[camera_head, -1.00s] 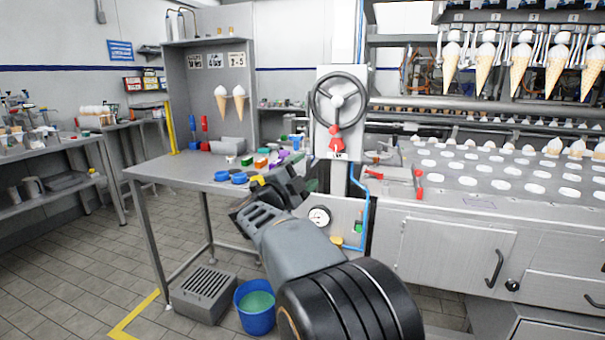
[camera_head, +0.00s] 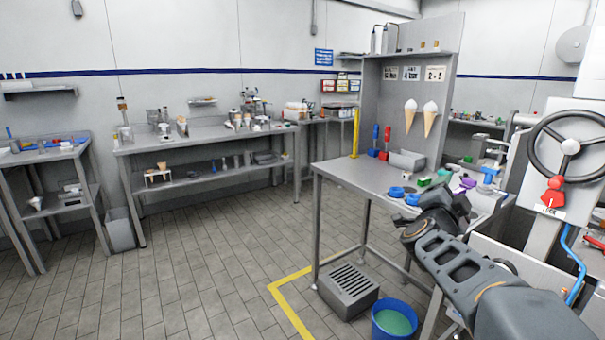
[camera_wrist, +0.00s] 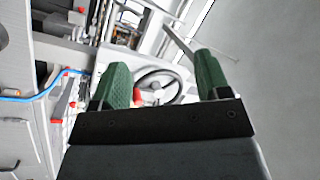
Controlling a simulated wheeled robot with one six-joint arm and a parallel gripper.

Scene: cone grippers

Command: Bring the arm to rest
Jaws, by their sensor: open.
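My gripper (camera_wrist: 163,84) shows in the wrist view with its two green fingers wide apart. Nothing is between the fingertips; beyond them are the black handwheel with a red part (camera_wrist: 155,88) and a pale grey surface. In the head view my dark grey arm reaches up from the bottom right towards the steel worktable, bent at the wrist. The gripper's fingers are hard to make out there.
The steel worktable (camera_head: 335,176) holds blue rings (camera_head: 396,192) and other small coloured parts. The handwheel (camera_head: 570,147) stands close on the right. A blue bucket (camera_head: 394,320) and a slotted grey box (camera_head: 348,288) are on the floor. Open tiled floor (camera_head: 210,255) lies to the left.

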